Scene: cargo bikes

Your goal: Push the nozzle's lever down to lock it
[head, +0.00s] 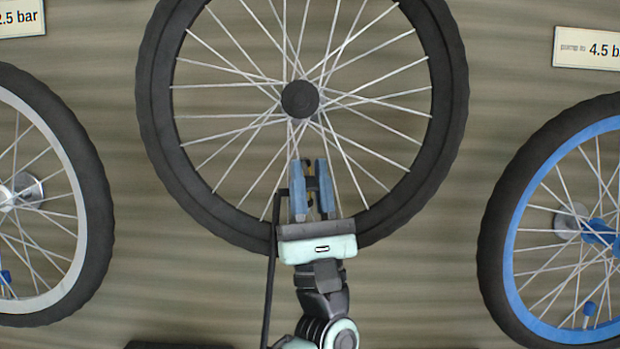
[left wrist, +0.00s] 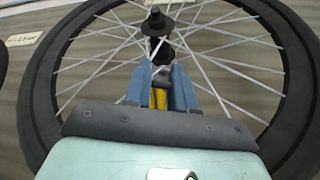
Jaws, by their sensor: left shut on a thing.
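My left gripper (head: 312,172) reaches up over the lower rim of the middle wheel, below its hub. Its blue fingers also show in the left wrist view (left wrist: 161,80). They are shut around the nozzle, whose yellow part (left wrist: 160,98) shows between them; a sliver of yellow also shows in the head view (head: 310,196). A grey and black part (left wrist: 160,60) shows just beyond the fingertips. The fingers hide most of the nozzle, and I cannot make out the lever's position. My right gripper is out of view.
The middle wheel's black tyre (head: 155,90) and spokes surround the gripper; its dark hub (head: 300,99) is above. A thin black hose-like line (head: 270,275) runs beside my arm. A grey-rimmed wheel (head: 95,215) stands left, a blue-rimmed wheel (head: 497,235) right. Pressure signs (head: 588,48) hang behind.

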